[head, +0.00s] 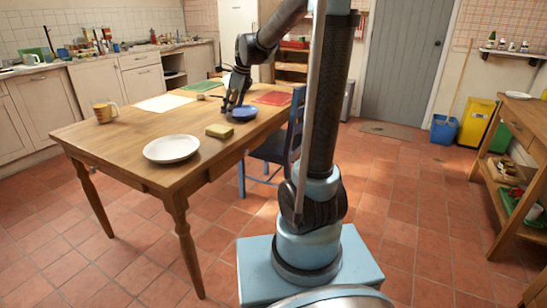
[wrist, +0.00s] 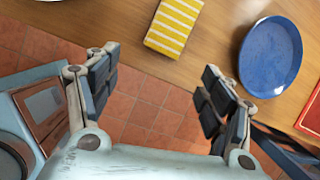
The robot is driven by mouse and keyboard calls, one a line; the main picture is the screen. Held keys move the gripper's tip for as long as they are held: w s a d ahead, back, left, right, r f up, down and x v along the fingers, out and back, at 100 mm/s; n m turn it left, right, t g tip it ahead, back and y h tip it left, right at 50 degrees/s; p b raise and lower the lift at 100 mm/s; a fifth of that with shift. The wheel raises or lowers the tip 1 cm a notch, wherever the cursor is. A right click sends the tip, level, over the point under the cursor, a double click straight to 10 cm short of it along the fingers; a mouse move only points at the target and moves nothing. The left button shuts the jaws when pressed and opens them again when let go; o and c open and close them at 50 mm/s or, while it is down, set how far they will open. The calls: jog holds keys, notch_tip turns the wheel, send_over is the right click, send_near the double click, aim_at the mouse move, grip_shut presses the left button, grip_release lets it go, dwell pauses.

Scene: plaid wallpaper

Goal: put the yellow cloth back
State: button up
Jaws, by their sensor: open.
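The yellow cloth (head: 219,131) is a small folded block lying on the wooden table (head: 120,140), between a white plate (head: 171,149) and a blue plate (head: 244,113). In the wrist view the cloth (wrist: 174,25) shows yellow and white stripes, near the table's edge. My gripper (head: 230,104) is over the table by the blue plate in the head view. In the wrist view my gripper (wrist: 160,62) has its fingers wide apart with nothing between them, and the cloth lies beyond the fingertips.
A yellow mug (head: 104,112), a white mat (head: 164,103) and a red mat (head: 272,98) are on the table. A blue chair (head: 293,125) stands against its right side. A blue bucket (head: 443,131) and a yellow bin (head: 476,120) stand by the wall. The floor at right is open.

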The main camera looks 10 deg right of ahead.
jog(key=s+d+f+n+h, duration=0.1)
jog(key=s+d+f+n, duration=0.1)
jog(key=s+d+n, duration=0.55)
jog(key=s+d+f+n+h, duration=0.15)
jog(key=s+d+n, duration=0.25)
jog(key=s, duration=0.7)
jog(key=s+d+f+n, duration=0.3)
jog(key=s+f+n, duration=0.2)
jog(key=s+n, duration=0.1)
jog(key=s+d+f+n, duration=0.2)
jog(key=s+f+n, duration=0.3)
jog(key=s, duration=0.4)
jog(key=shift+s+d+f+n+g+h, duration=0.25)
jog(key=shift+s+d+n+g+h, duration=0.05)
jog(key=shift+d+n+h, duration=0.1)
